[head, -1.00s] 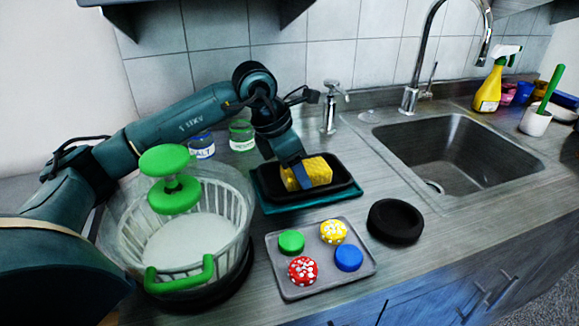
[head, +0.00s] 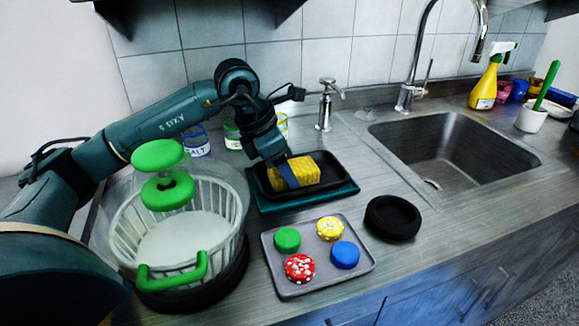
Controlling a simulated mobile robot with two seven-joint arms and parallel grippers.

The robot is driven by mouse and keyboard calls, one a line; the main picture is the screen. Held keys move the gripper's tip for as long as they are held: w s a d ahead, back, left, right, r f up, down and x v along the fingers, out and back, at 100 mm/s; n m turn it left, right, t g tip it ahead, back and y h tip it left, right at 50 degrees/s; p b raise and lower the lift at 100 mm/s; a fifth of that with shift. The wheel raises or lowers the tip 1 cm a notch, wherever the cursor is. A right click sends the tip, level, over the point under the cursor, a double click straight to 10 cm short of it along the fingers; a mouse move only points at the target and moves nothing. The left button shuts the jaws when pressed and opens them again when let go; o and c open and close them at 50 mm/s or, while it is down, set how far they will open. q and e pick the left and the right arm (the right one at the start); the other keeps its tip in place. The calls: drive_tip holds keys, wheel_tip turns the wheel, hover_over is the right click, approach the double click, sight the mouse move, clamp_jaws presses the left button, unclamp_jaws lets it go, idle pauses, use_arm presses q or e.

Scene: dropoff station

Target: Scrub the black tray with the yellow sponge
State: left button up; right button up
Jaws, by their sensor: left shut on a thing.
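The black tray (head: 335,182) sits on a teal base (head: 268,209) on the counter, left of the sink. The yellow sponge (head: 306,172) is inside the tray. My left gripper (head: 286,175) comes down from the upper left and is shut on the sponge, with a finger across its near left side. The sponge appears to be low in the tray; I cannot tell whether it presses on the bottom. My right gripper does not show.
A salad spinner basket (head: 180,235) with green handles stands left. A grey tray (head: 318,275) with several round coloured pieces lies in front, beside a black ring-shaped bowl (head: 393,218). A soap dispenser (head: 325,108) stands behind. The sink (head: 450,150) is at right, with a spray bottle (head: 487,85) beyond.

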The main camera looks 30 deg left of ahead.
use_arm(q)
drive_tip(key=shift+w+d, duration=0.25)
drive_tip(key=shift+w+d+p, duration=0.3)
drive_tip(key=shift+w+d, duration=0.1)
drive_tip(key=shift+w, duration=0.15)
drive_tip(key=shift+w+d, duration=0.2)
